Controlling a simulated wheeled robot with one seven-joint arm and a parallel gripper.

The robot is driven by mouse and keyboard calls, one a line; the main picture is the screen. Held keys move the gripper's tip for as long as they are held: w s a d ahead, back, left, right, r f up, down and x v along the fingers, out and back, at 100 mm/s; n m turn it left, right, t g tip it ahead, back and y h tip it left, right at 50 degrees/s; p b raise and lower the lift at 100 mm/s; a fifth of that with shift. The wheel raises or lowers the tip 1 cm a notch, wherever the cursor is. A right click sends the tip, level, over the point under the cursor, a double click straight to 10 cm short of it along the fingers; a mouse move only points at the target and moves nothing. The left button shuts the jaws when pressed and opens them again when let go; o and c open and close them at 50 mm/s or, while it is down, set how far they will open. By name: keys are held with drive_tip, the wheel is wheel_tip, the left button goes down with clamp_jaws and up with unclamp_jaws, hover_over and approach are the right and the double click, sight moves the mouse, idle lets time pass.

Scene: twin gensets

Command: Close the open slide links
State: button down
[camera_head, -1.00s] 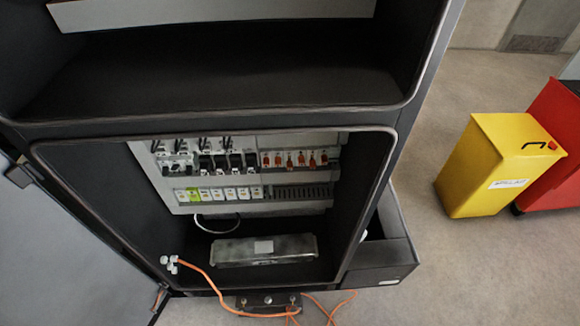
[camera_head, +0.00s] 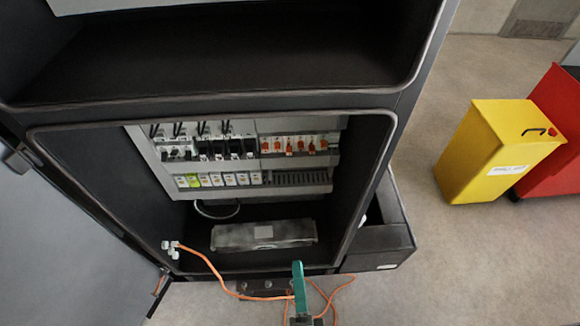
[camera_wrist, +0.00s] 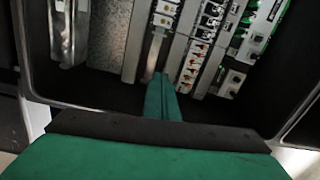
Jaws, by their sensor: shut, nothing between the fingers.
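Small orange-red slide links (camera_head: 294,144) sit in a row on the upper right rail inside the open cabinet. The row also shows in the wrist view (camera_wrist: 192,65), where the links are small. I cannot tell from these frames which links are open. My green gripper (camera_head: 298,268) is at the lower edge of the cabinet opening in the head view, below and apart from the links. In the wrist view my gripper (camera_wrist: 161,78) has its fingers together and empty, pointing toward the rails.
Black breakers (camera_head: 225,148) and white-green terminals (camera_head: 218,180) sit left of the links. A grey box (camera_head: 263,234) lies on the cabinet floor. An orange cable (camera_head: 215,270) hangs over the front lip. The cabinet door (camera_head: 60,240) stands open at left; a yellow bin (camera_head: 490,165) stands right.

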sight(289, 151)
drive_tip(key=shift+w+a+r+m+t+h, duration=0.1)
drive_tip(key=shift+w+r+m+t, duration=0.7)
drive_tip(key=shift+w+m, duration=2.9)
drive_tip(key=shift+w+r+m+h, duration=0.1)
drive_tip(key=shift+w+r+m, duration=1.4)
drive_tip(key=shift+w+m, duration=2.2)
drive_tip(key=shift+w+a+r+m+t+h, duration=0.1)
drive_tip(key=shift+w+r+m+t, duration=0.7)
drive_tip(key=shift+w+m, duration=2.9)
drive_tip(key=r, duration=0.1)
drive_tip(key=w+r+n, duration=0.1)
drive_tip(key=r, duration=0.1)
drive_tip(key=w+r+n, duration=0.1)
drive_tip(key=shift+r+g, duration=0.35)
drive_tip(key=shift+g, duration=0.05)
drive_tip(key=shift+w+a, duration=0.1)
drive_tip(key=shift+w, duration=0.05)
